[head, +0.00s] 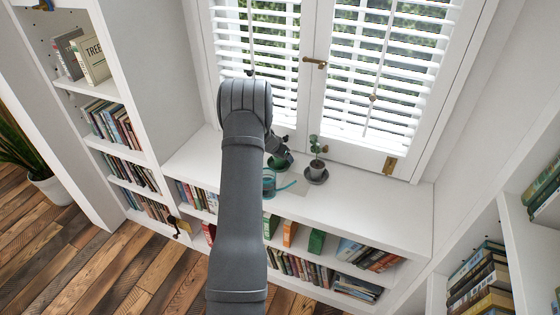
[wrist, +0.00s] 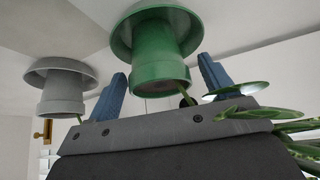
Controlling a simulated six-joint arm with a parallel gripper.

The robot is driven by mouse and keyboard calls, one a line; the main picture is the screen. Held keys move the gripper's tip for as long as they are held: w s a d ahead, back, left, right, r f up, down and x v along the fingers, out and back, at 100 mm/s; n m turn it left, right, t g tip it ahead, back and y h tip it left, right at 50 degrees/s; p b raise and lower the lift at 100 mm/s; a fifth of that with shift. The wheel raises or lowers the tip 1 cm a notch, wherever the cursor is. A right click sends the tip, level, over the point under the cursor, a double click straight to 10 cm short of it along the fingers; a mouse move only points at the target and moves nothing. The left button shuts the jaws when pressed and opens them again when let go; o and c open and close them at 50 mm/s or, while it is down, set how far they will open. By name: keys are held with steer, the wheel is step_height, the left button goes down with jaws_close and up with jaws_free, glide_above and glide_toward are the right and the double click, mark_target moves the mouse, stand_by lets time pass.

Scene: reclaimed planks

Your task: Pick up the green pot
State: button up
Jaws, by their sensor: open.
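The green pot (wrist: 160,60) with its green saucer shows large in the wrist view, which looks upside down. In the head view the green pot (head: 278,164) stands on the white window ledge, partly hidden by my gripper (head: 284,155). In the wrist view my gripper (wrist: 162,76) is open, with one blue finger on each side of the green pot in the picture. I cannot tell whether a finger touches it. Green leaves show at the lower right of the wrist view, near the fingers.
A grey pot (head: 316,170) with a plant stands just right of the green pot; it also shows in the wrist view (wrist: 62,92). A teal watering can (head: 269,183) stands in front. The shuttered window (head: 315,85) rises behind. The ledge (head: 385,200) is clear farther right.

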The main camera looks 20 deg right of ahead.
steer(key=c, duration=1.3)
steer(key=shift+r, duration=0.6)
steer(key=shift+c, duration=0.2)
step_height(320, 180, up, 3)
steer(key=shift+w+f, duration=0.1)
steer(key=shift+f, duration=0.05)
steer(key=s+d+r, duration=0.6)
steer(key=s+r, duration=0.4)
steer(key=shift+d+r, duration=0.1)
steer(key=w+a+f+n, duration=0.1)
steer(key=w+a+f, duration=0.1)
steer(key=w+f, duration=0.1)
steer(key=w+a+f+n+t+y, duration=0.1)
steer(key=w+a+f, duration=0.1)
steer(key=w+f, duration=0.1)
steer(key=w+a+f+n, duration=0.2)
steer(key=w+f, duration=0.2)
steer(key=shift+w+a+f+t+y, duration=0.1)
steer(key=shift+a+f+t+y, duration=0.1)
steer(key=shift+t+y, duration=0.15)
steer(key=shift+f, duration=1.5)
